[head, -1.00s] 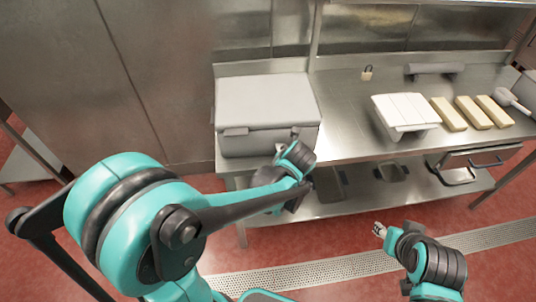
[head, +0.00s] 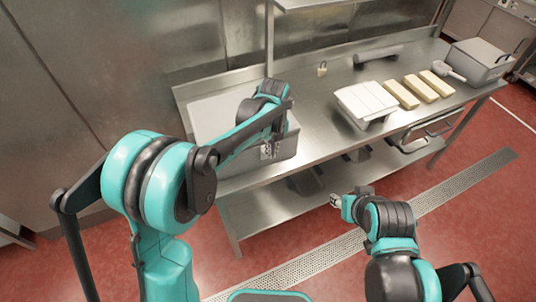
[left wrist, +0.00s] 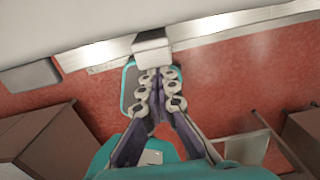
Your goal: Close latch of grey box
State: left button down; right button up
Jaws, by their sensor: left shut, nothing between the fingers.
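The grey box (head: 205,116) stands at the left end of the steel table, its lid down, partly hidden by my left arm. In the left wrist view its pale edge (left wrist: 60,25) fills the top. One latch (left wrist: 152,48) sticks out from that edge just beyond my fingertips; a second latch (left wrist: 30,76) shows at the left. I cannot tell whether either is fastened. My left gripper (head: 270,150) is shut and empty at the box's front; in the left wrist view its fingertips (left wrist: 158,72) are at the latch, contact unclear. My right gripper (head: 336,201) is in front of the table, too small to read.
A white slatted block (head: 368,102), several yellowish bars (head: 420,89), a scoop (head: 448,72) and a padlock (head: 322,69) lie on the table. Another grey box (head: 482,62) stands at the far right end. A lower shelf (head: 270,203) runs underneath. The floor in front is clear.

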pick_arm(q)
jog(key=shift+w+a+r, duration=0.2)
jog(key=shift+w, duration=0.3)
jog(key=shift+w+r, duration=0.1)
jog(key=shift+r, duration=0.05)
dwell(0.3)
